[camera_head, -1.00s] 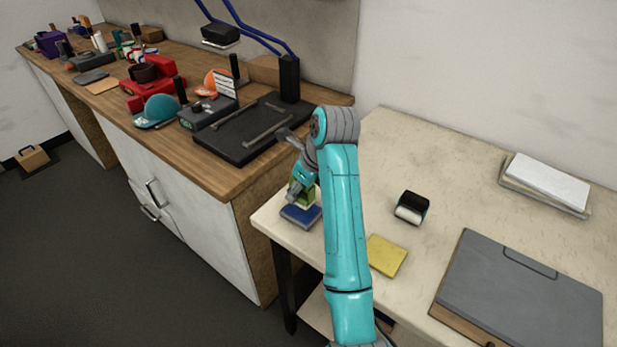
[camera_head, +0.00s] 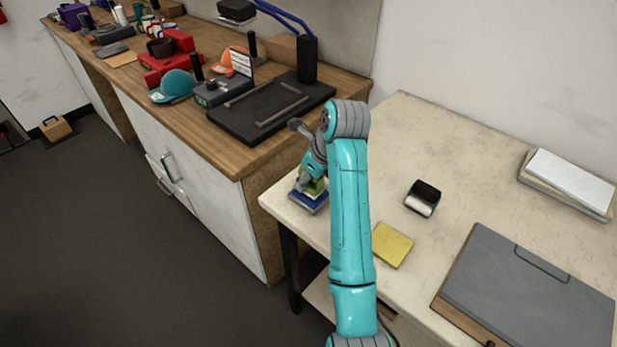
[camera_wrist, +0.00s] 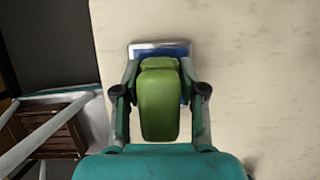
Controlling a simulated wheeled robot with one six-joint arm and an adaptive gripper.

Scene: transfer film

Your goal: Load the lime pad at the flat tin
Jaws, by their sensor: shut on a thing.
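The lime pad, a green block with a rounded grip (camera_wrist: 159,105), is held upright between the fingers of my gripper (camera_wrist: 160,92). My gripper also shows in the head view (camera_head: 311,185), shut on the lime pad (camera_head: 318,187) at the table's left corner. The flat tin (camera_head: 307,204) is a shallow blue tin directly under the pad. In the wrist view its silver rim (camera_wrist: 160,47) shows beyond the pad, with a bit of blue beside it. The pad hides most of the tin, and I cannot tell whether they touch.
On the pale table (camera_head: 440,140) are a yellow pad (camera_head: 392,245), a black holder with a white roll (camera_head: 422,198), a grey clipboard (camera_head: 530,290) and stacked paper (camera_head: 568,182). A wooden counter (camera_head: 235,160) with tools stands at the left. The tin sits near the table edge.

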